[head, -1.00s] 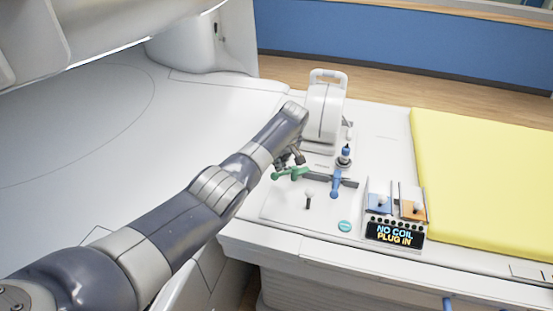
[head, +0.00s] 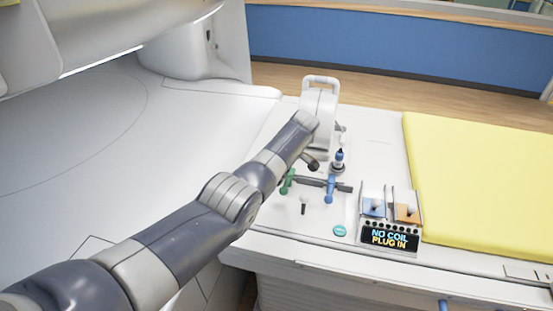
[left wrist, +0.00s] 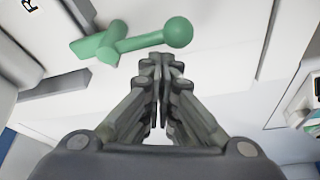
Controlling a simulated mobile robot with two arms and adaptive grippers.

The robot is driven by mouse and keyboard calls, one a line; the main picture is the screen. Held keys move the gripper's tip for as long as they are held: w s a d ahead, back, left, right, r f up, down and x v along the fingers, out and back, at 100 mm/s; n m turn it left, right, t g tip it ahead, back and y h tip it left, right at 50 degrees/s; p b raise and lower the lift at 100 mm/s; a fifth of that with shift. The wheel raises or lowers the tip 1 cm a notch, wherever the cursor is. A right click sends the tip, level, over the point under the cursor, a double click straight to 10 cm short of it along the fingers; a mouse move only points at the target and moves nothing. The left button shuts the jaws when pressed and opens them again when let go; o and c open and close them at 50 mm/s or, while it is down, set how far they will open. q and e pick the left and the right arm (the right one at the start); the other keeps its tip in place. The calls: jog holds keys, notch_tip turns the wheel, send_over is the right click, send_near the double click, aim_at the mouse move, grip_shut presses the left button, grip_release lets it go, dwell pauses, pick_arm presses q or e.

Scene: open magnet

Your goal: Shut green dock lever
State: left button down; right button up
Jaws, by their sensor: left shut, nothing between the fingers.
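The green dock lever (head: 287,182) is on the white dock panel, at the left end of a dark bar, its handle pointing toward the front edge. It lies roughly parallel to the blue lever (head: 331,188). In the left wrist view the green lever (left wrist: 140,43) shows its ball end and hub just beyond my fingertips. My left gripper (left wrist: 158,62) is shut and empty beside the handle; I cannot tell whether it touches. In the head view my forearm partly hides the gripper (head: 312,163). My right gripper is not in view.
A white coil with a handle (head: 319,100) stands behind the levers, with a blue-topped plug (head: 338,158) nearby. A small black post (head: 304,205) stands in front. A display (head: 390,238) reads "NO COIL PLUG IN". A yellow mattress (head: 475,190) lies at right.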

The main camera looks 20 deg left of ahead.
pick_arm(q)
jog(key=shift+s+d, duration=0.1)
jog(key=shift+d, duration=0.15)
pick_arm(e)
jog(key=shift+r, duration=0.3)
pick_arm(q)
jog(key=a+r+p, duration=0.1)
jog(key=a+p, duration=0.2)
jog(key=a, duration=0.1)
jog(key=b+v, duration=0.3)
jog(key=v, duration=0.6)
jog(key=shift+w+d+r, duration=0.35)
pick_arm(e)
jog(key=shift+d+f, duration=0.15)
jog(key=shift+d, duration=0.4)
